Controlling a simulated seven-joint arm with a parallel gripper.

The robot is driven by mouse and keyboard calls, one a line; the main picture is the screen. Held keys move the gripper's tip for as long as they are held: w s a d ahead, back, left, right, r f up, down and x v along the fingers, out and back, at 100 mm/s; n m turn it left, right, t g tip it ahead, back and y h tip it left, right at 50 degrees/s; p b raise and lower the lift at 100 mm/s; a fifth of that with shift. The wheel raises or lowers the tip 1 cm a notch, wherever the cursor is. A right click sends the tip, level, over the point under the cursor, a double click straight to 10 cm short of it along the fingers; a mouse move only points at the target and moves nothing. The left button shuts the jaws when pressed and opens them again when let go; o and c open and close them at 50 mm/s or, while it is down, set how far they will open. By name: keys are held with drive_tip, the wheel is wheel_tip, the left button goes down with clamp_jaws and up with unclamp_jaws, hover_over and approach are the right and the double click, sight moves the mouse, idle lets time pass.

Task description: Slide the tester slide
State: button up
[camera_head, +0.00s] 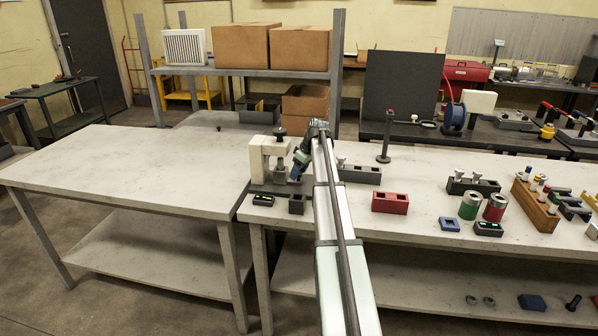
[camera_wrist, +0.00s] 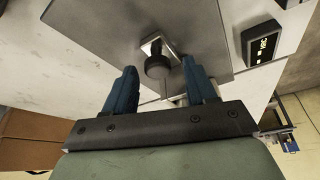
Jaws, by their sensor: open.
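The tester (camera_head: 258,158) is a white, arch-like body on a grey base plate (camera_head: 262,187), at the left end of the right-hand bench. In the wrist view, the grey plate (camera_wrist: 95,22) carries a round black knob (camera_wrist: 157,66) on a small square metal piece, which I take to be the slide. My gripper (camera_wrist: 159,64) is open, with its two blue fingers on either side of the knob and visible gaps between. In the head view, my gripper (camera_head: 300,165) is low at the tester's right side, and my arm hides part of it.
A small black box with a lit display (camera_head: 264,200) sits in front of the tester; it also shows in the wrist view (camera_wrist: 262,44). A dark block (camera_head: 297,204) stands beside it. A red block (camera_head: 390,202) is to the right.

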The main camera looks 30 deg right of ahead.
drive_tip(key=v, duration=1.3)
drive_tip(key=shift+r, duration=0.3)
drive_tip(key=shift+s, duration=0.1)
drive_tip(key=s+a+f+n+g+y, duration=0.15)
drive_tip(key=s+a+f+n, duration=0.3)
drive_tip(key=a+f, duration=0.5)
drive_tip(key=s+a+f+n+g, duration=0.3)
drive_tip(key=s+a+f, duration=0.3)
drive_tip(key=a, duration=0.7)
drive_tip(key=s+a+f+m+g, duration=0.1)
drive_tip(key=s+a+f+m, duration=0.2)
drive_tip(key=f, duration=0.5)
drive_tip(key=s+a+f+g, duration=0.1)
drive_tip(key=s+a+f, duration=0.3)
drive_tip(key=f, duration=0.5)
drive_tip(key=s+a+f+m+g, duration=0.1)
drive_tip(key=s+a+f+m, duration=0.1)
drive_tip(key=a+f, duration=0.45)
drive_tip(key=s+a+f+m+g+h, duration=0.1)
drive_tip(key=s+a+f+m+g, duration=0.3)
drive_tip(key=s+f, duration=1.1)
drive_tip(key=s+a+f+m+h, duration=0.1)
drive_tip(key=s+f, duration=0.3)
drive_tip(key=s, duration=0.5)
drive_tip(key=s+a+f+m+h, duration=0.1)
drive_tip(key=s+f, duration=0.4)
drive_tip(key=s, duration=0.5)
drive_tip(key=a+m, duration=0.1)
drive_tip(key=a, duration=0.1)
drive_tip(key=shift+s+a+f, duration=0.35)
